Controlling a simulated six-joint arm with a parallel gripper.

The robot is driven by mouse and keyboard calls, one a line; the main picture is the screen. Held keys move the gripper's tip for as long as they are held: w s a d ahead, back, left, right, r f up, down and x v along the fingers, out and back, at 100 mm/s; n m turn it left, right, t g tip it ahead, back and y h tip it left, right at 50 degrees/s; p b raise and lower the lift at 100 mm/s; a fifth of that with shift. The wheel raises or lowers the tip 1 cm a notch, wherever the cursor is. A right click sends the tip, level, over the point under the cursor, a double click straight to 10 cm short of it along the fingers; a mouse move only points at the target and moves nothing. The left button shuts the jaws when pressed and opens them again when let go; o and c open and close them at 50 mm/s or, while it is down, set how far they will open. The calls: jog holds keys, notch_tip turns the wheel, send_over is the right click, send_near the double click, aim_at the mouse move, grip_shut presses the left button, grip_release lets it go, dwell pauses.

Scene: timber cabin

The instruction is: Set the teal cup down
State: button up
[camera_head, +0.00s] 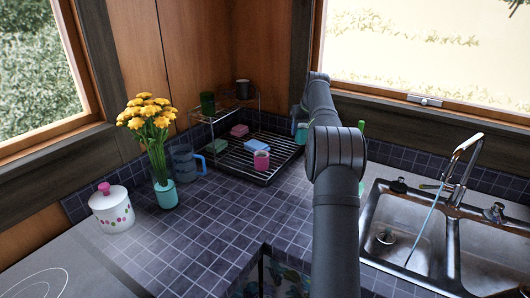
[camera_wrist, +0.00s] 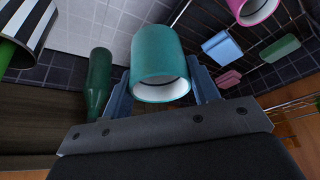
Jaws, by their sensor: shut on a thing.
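The teal cup (camera_wrist: 160,58) is between the two fingers of my gripper (camera_wrist: 162,88) in the wrist view, its white inside facing the camera. My gripper is shut on it. In the head view the teal cup (camera_head: 301,133) shows only in part beside my arm, near the right end of the dish rack. My gripper (camera_head: 298,116) is mostly hidden there by my arm. Whether the cup touches anything below it cannot be told.
A green bottle (camera_wrist: 99,85) and striped pot (camera_wrist: 28,30) are close left in the wrist view. Tiled counter (camera_head: 215,205) is clear in front.

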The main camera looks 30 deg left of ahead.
jog(key=shift+s+a+f, duration=0.15)
jog(key=shift+a+f, duration=1.7)
jog(key=shift+a, duration=0.15)
jog(key=shift+s+a+f, duration=0.15)
jog(key=shift+a+f, duration=1.65)
jog(key=shift+a, duration=0.15)
jog(key=shift+s+a+f, duration=0.15)
jog(key=shift+a+f, duration=1.7)
jog(key=shift+a, duration=0.15)
jog(key=shift+f, duration=0.1)
jog(key=o, duration=1.1)
jog(key=shift+f, duration=0.1)
jog(key=shift+c, duration=0.2)
jog(key=v, duration=1.2)
jog(key=shift+w, duration=0.1)
